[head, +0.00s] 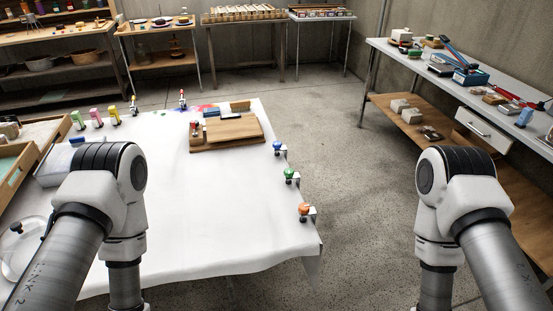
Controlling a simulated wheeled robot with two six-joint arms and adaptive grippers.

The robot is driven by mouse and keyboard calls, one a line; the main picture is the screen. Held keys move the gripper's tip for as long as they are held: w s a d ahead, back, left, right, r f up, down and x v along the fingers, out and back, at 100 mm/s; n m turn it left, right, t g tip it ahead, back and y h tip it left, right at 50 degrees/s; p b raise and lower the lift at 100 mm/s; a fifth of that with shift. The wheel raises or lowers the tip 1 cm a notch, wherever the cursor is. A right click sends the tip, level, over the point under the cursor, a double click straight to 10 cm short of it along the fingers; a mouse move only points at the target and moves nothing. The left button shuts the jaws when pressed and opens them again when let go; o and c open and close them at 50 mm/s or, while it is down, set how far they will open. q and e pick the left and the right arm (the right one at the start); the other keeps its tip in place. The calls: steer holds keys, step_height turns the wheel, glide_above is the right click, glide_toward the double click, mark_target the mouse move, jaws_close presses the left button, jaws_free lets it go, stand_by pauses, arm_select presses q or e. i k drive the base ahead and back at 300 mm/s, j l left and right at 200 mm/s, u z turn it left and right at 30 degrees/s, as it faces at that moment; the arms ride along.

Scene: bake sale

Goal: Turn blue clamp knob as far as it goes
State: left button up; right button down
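The blue clamp knob (277,146) sits on a clamp at the right edge of the white-covered table, the farthest of three clamps there. A green clamp knob (289,173) and an orange clamp knob (304,209) are nearer along the same edge. The blue knob looks small here, and I cannot tell how far it is turned. My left arm comes in at the left over the table and my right arm at the right over the floor. Both arms run down out of the bottom of the head view, so neither gripper shows. Nothing of mine touches the blue knob.
The white-covered table (215,220) has a wooden board (228,130) near its far edge and more clamps with coloured knobs at its far left. A wooden tray (38,157) is at the left. Concrete floor (360,190) lies open between this table and the right-hand bench (415,65).

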mark_target(276, 144)
steer(key=i+l, duration=0.15)
steer(key=l, duration=0.15)
steer(key=i+l+u, duration=0.15)
steer(key=l, duration=0.15)
steer(key=i+l, duration=0.15)
steer(key=l, duration=0.15)
steer(key=i+l+u, duration=0.15)
steer(key=l, duration=0.15)
